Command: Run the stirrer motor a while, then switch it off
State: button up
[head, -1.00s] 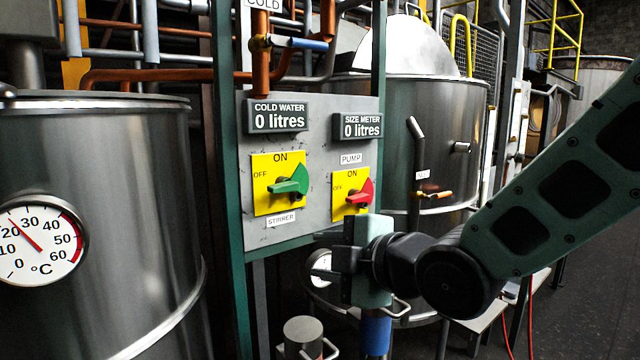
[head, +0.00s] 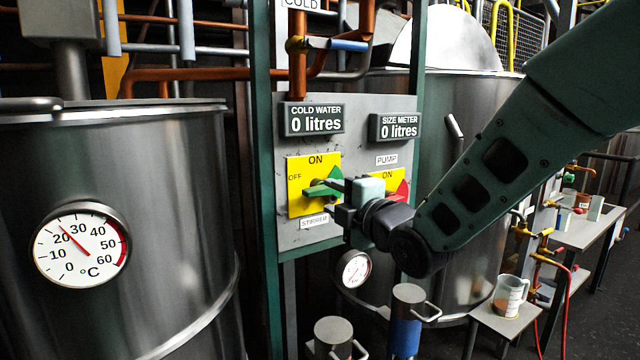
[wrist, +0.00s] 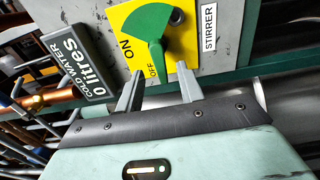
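The stirrer switch has a green handle (head: 323,188) on a yellow plate (head: 303,208) marked ON and OFF. In the wrist view, the narrow end of the green handle (wrist: 156,60) is beside the word OFF. The STIRRER label (head: 314,222) is under the plate. My gripper (head: 338,198) is in front of the switch. In the wrist view, the open fingers (wrist: 158,82) lie on either side of the handle's end with a gap on each side; contact is not visible.
The red pump switch (head: 402,192) is just right of the stirrer switch, partly hidden by my gripper. The cold water meter (head: 314,119) and size meter (head: 397,127) above read 0 litres. A steel tank (head: 170,190) with a dial thermometer (head: 82,245) stands at left.

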aim_at(323, 193)
jog(key=p+x, duration=0.1)
jog(key=x, duration=0.4)
jog(key=shift+w+a, duration=0.15)
jog(key=shift+w, duration=0.1)
grip_shut()
